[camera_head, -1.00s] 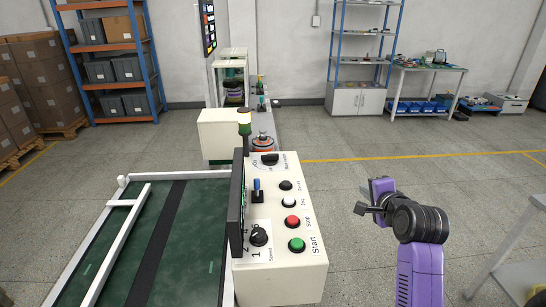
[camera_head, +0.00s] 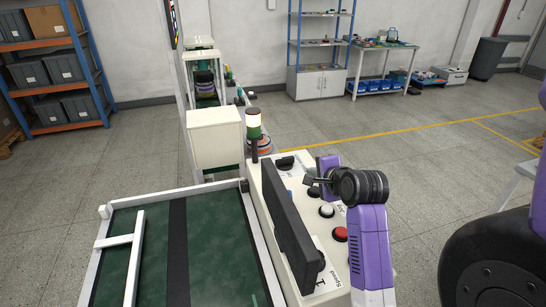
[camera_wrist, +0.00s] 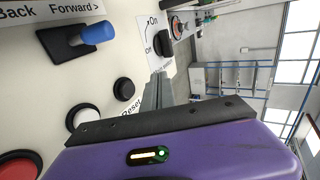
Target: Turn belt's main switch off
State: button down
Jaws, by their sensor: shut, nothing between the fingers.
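The main switch, a black rotary knob (camera_head: 285,163), sits on a white On/Off label at the far end of the control panel (camera_head: 270,195). In the wrist view the knob (camera_wrist: 163,41) is at the top centre, beside the printed "On"; I cannot tell its setting for sure. My gripper (camera_head: 312,186) is above the panel, on the near right side of the knob. In the wrist view my fingers (camera_wrist: 158,88) are shut and empty, pointing towards the knob, apparently apart from it. My arm hides part of the button row.
A blue-handled lever (camera_wrist: 98,33), a black button (camera_wrist: 124,90), a white button (camera_wrist: 84,118) and a red button (camera_wrist: 18,166) lie near my fingers. A dark screen (camera_head: 292,240) stands along the panel's left edge. A signal lamp (camera_head: 254,130) rises beyond the panel.

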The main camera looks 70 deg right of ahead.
jog(key=shift+w, duration=0.45)
send_near(291, 160)
jog(key=f, duration=0.2)
jog(key=w+d+f, duration=0.1)
jog(key=shift+w+d+f+p, duration=0.1)
jog(key=shift+p, duration=0.3)
jog(key=shift+w+d, duration=0.75)
jog(key=shift+d, duration=0.2)
jog(key=shift+w+d+p, duration=0.35)
jog(key=shift+w+d, duration=0.1)
jog(key=shift+d, duration=0.1)
jog(key=shift+s+d+n, duration=0.1)
jog(key=shift+n, duration=0.2)
jog(key=shift+d+t+y, duration=0.1)
jog(key=shift+t+y, duration=0.3)
